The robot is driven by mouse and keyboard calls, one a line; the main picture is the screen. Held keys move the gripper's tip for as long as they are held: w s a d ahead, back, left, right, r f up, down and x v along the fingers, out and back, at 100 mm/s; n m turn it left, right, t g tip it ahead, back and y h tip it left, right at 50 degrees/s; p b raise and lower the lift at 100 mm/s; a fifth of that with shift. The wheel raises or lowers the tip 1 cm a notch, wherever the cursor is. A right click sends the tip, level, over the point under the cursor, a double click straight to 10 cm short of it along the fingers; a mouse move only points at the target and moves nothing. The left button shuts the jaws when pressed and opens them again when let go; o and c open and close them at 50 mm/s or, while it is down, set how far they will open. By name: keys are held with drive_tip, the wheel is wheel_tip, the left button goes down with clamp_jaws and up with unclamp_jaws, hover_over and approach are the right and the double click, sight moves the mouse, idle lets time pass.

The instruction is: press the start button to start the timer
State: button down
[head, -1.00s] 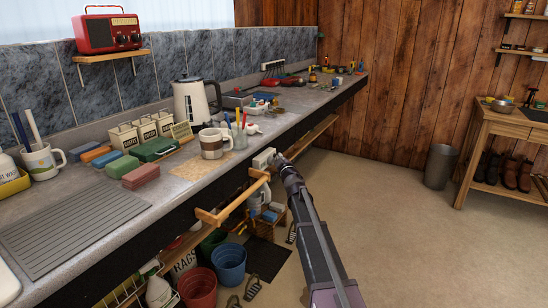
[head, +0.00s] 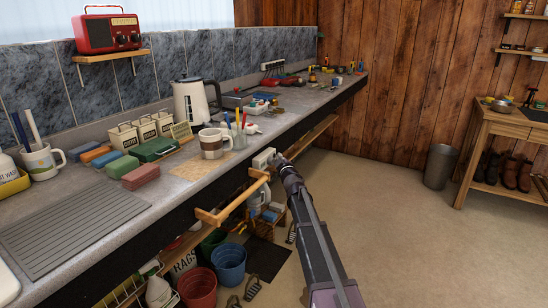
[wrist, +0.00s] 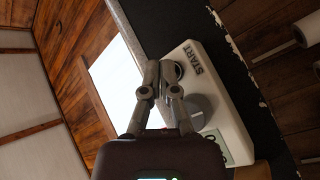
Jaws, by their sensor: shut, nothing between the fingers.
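The timer (head: 263,157) is a small pale box fixed at the counter's front edge. In the wrist view the timer (wrist: 225,118) carries the word START, a dark round start button (wrist: 178,70) beside that word, a grey round part and a small display at its lower end. My gripper (head: 279,161) is shut and empty, close in front of the timer. In the wrist view my gripper's fingertips (wrist: 163,72) lie over the edge of the start button and partly hide it. I cannot tell whether they touch it. The display's reading is mostly hidden.
A wooden rail (head: 232,203) sticks out from the counter front left of my arm. A striped mug (head: 212,146) stands on the counter (head: 100,195) near the timer. Buckets (head: 229,262) stand below. The floor (head: 390,220) to the right is open.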

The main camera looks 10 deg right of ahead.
drive_tip(key=shift+s+d, duration=0.3)
drive_tip(key=shift+d, duration=0.1)
drive_tip(key=shift+s+d, duration=0.1)
drive_tip(key=shift+s+d, duration=0.85)
drive_tip(key=shift+d, duration=0.35)
drive_tip(key=shift+s+d, duration=0.85)
drive_tip(key=shift+d, duration=0.3)
